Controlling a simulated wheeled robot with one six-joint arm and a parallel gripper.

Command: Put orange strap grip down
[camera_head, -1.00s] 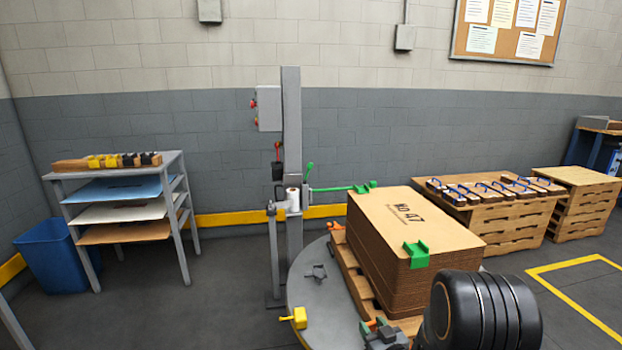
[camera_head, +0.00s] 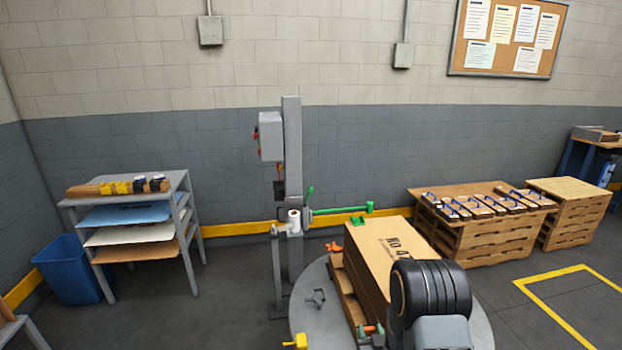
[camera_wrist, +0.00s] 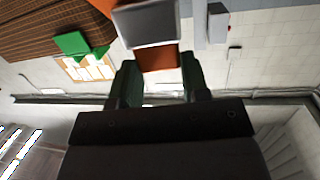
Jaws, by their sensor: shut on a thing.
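In the wrist view, the two dark green fingers of my gripper (camera_wrist: 158,82) are closed around an orange piece (camera_wrist: 157,58), the orange strap grip. A grey block shows just beyond it; I cannot tell whether it belongs to the grip. In the head view, a small orange and green shape (camera_head: 370,331) shows beside my black arm joint, at the near edge of the pallet; its detail is too small to read. My arm hides the near right part of the carton stack (camera_head: 385,242), which stands on the round turntable (camera_head: 312,325).
Another orange piece (camera_head: 333,247) sits at the pallet's far left corner. A yellow piece (camera_head: 296,341) and a grey bracket (camera_head: 316,298) lie on the turntable's left side. The grey mast (camera_head: 292,190) with a green arm (camera_head: 340,210) stands behind. A shelf (camera_head: 125,190) stands left.

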